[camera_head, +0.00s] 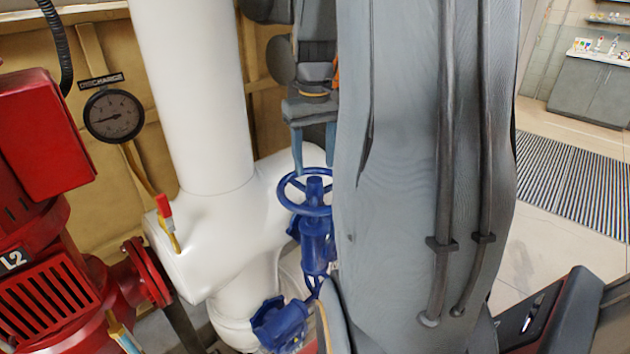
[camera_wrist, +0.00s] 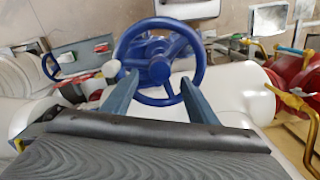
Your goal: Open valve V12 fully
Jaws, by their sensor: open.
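A blue handwheel valve (camera_head: 316,188) stands beside the white pipework, just below my gripper (camera_head: 313,160). No V12 label can be read on it. My gripper points down, open and empty, its two blue-grey fingers apart at the far side of the wheel's rim. In the wrist view the blue wheel (camera_wrist: 158,70) lies beyond the gripper (camera_wrist: 160,84). The fingertips overlap the lower left and lower right of its rim. I cannot tell whether they touch it. My arm hides the area right of the valve in the head view.
A thick white pipe (camera_head: 195,90) rises left of the valve, with a red-handled small valve (camera_head: 166,215) on it. A pressure gauge (camera_head: 113,115) hangs on the wall. Red machinery (camera_head: 45,240) fills the left. A floor grating (camera_head: 580,185) lies at right.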

